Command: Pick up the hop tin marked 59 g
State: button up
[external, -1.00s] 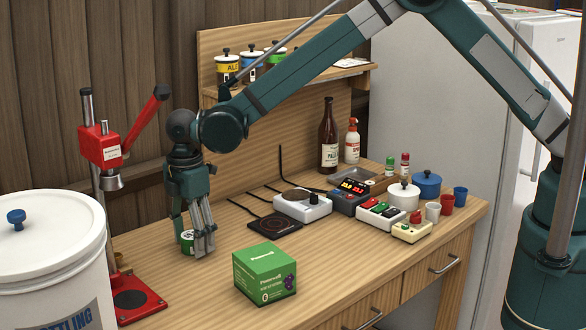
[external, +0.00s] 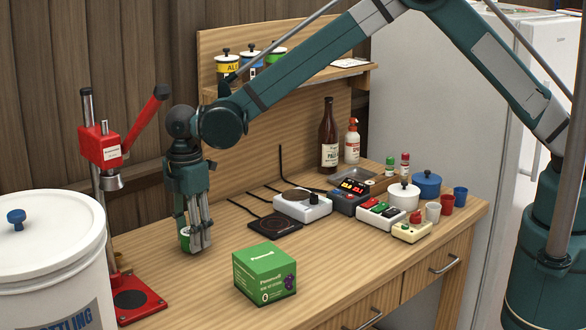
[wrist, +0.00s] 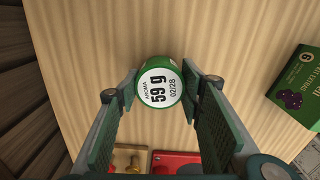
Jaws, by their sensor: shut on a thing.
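The hop tin (wrist: 160,85) is a small round green tin. Its white top reads "59 g", "AROMA" and "02/28" in the wrist view. My gripper (wrist: 160,98) is shut on it, with a finger on each side of the tin. In the external view the tin (external: 185,240) shows as a green and white patch, partly hidden by the fingers of my gripper (external: 194,245). The tin is low over the wooden bench; I cannot tell whether it touches the surface.
A green box (external: 264,274) stands right of my gripper. A red bottle capper (external: 103,148) and a large white bucket (external: 45,255) are to the left. A black scale (external: 275,227) and a hotplate (external: 302,205) lie behind. The bench between them is clear.

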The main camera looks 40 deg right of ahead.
notch_tip(320, 180, up, 9)
dwell(0.5)
dwell(0.5)
